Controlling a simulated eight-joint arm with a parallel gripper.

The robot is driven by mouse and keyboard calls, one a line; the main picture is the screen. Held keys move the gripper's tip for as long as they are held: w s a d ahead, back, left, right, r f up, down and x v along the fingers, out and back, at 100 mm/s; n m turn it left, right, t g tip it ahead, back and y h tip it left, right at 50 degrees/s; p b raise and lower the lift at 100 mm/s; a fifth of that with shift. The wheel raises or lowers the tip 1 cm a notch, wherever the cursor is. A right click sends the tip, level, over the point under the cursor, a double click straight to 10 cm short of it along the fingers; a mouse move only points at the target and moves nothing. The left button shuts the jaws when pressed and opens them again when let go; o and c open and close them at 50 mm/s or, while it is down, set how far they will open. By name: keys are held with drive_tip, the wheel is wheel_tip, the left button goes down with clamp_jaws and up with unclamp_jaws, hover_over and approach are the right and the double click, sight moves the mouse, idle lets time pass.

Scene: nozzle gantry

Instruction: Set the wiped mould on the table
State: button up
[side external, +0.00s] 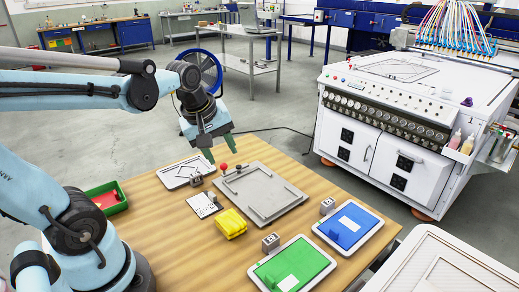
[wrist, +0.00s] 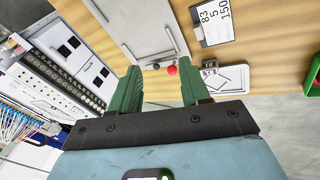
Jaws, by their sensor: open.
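A grey slab with raised bars along its edges (side external: 262,195), which looks like the mould, lies flat on the wooden table (side external: 165,236). It also shows in the wrist view (wrist: 122,18), beyond my fingertips. A red ball knob and a dark knob (wrist: 156,66) are at its near end there. My gripper (side external: 220,153) hangs above the table's back edge, its two green fingers apart and pointing down. In the wrist view my gripper (wrist: 157,62) has nothing between its fingers. It is apart from the slab. I cannot tell whether the slab is wiped.
A yellow sponge-like block (side external: 231,223), a number card (side external: 204,205) and a white outlined plate (side external: 183,173) lie left of the slab. Green (side external: 310,257) and blue (side external: 365,224) trays lie at the front right. A white machine (side external: 385,160) stands behind, beyond a floor gap.

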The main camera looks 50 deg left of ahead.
drive_tip(key=s+d+m+t+h, duration=0.1)
drive_tip(key=d+m+t, duration=0.2)
drive_tip(key=d+m, duration=0.4)
drive_tip(key=m, duration=0.7)
drive_tip(key=shift+s+d+f+m, duration=0.15)
drive_tip(key=shift+d+f+m, duration=0.25)
